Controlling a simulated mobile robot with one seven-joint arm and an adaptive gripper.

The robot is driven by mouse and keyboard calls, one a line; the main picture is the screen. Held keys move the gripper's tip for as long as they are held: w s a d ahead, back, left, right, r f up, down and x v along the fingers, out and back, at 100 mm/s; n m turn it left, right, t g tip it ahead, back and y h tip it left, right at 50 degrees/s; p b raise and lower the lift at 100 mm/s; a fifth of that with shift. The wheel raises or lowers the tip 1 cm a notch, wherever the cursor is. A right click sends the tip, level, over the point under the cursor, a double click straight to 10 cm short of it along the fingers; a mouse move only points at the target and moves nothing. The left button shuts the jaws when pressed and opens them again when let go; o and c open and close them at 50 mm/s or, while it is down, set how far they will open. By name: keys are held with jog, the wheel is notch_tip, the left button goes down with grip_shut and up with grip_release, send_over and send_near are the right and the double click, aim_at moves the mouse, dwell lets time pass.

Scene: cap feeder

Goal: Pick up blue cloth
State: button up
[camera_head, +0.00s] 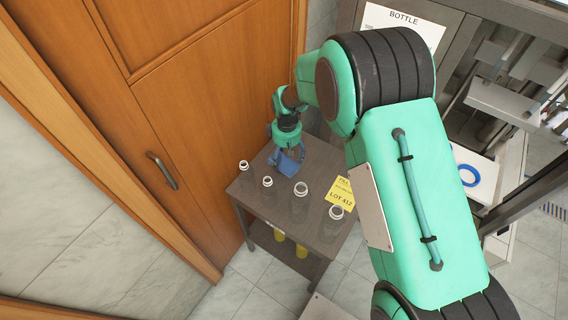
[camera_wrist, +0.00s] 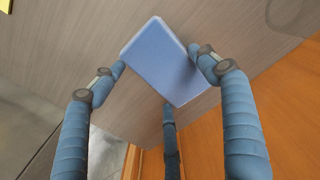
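The blue cloth (camera_head: 289,166) lies as a flat, folded rectangle at the back of the dark table, near the door, in the head view. In the wrist view the cloth (camera_wrist: 168,58) fills the space between my fingertips. My gripper (camera_head: 286,152) is over the cloth, pointing down. In the wrist view my gripper (camera_wrist: 156,62) has its blue fingers spread around the cloth, with tips close to its left, right and lower edges. I cannot tell whether the tips touch it. My gripper partly hides the cloth in the head view.
The wooden door (camera_head: 165,120) stands close behind and left. Yellow items (camera_head: 302,251) sit below the tabletop.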

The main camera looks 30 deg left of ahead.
aim_at(286, 159)
dwell(0.3)
notch_tip(286, 159, up, 10)
jog(key=p, duration=0.2)
dwell(0.5)
dwell(0.3)
